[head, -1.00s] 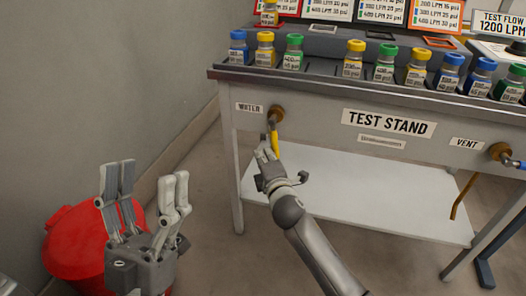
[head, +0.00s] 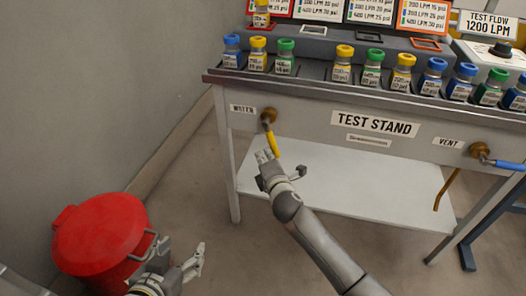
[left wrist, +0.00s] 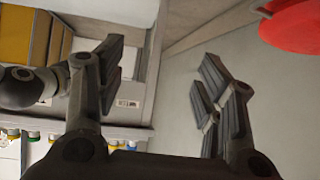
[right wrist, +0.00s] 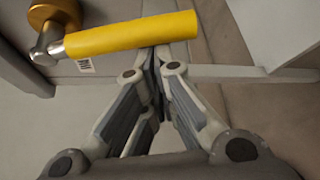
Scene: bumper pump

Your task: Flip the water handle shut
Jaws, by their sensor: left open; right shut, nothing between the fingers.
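The water valve's yellow handle (head: 273,146) hangs down from a brass fitting (head: 268,114) beside the WATER label (head: 242,109) on the test stand. It tilts slightly to the right at its lower end. My right gripper (head: 266,156) is shut and empty, close to the handle's lower end. In the right wrist view the yellow handle (right wrist: 130,35) lies across the top, just beyond the closed fingertips (right wrist: 158,58); I cannot tell if they touch. My left gripper (head: 180,256) is low in the head view, away from the handle; its fingers (left wrist: 160,62) are open and empty.
A red bin (head: 98,240) stands on the floor beside my left gripper. Several capped bottles (head: 344,66) line the top. A white lower shelf (head: 350,190) spans beneath.

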